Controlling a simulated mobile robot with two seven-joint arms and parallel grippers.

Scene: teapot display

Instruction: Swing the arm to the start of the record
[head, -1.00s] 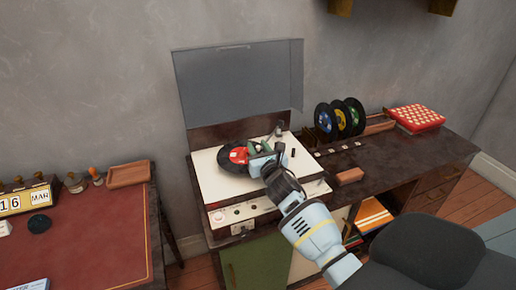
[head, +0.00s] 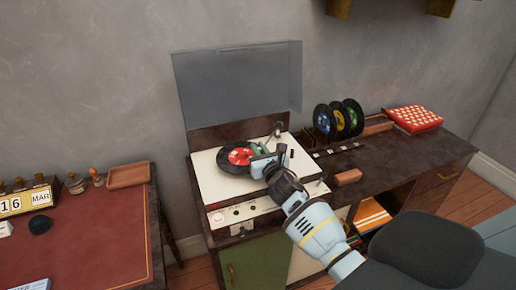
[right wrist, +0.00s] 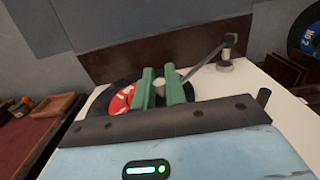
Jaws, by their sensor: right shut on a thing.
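The record player (head: 208,178) stands with its lid raised, and a black record with a red label (head: 237,157) lies on it. The tonearm (right wrist: 206,58) runs from its pivot post (right wrist: 226,52), at the back right of the deck, down towards the record. My right gripper (head: 258,149) is over the right part of the record. Its green fingers (right wrist: 162,90) are shut on the tonearm's front end in the right wrist view. The fingers hide most of that end, so I cannot tell whether it touches the record. My left gripper is not in view.
Upright records (head: 339,120) stand in a rack to the right, near a red patterned box (head: 416,118). A brown block (head: 348,177) lies on the cabinet right of the player. The raised lid (head: 238,85) stands behind the deck. A red-topped desk (head: 90,240) is at left.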

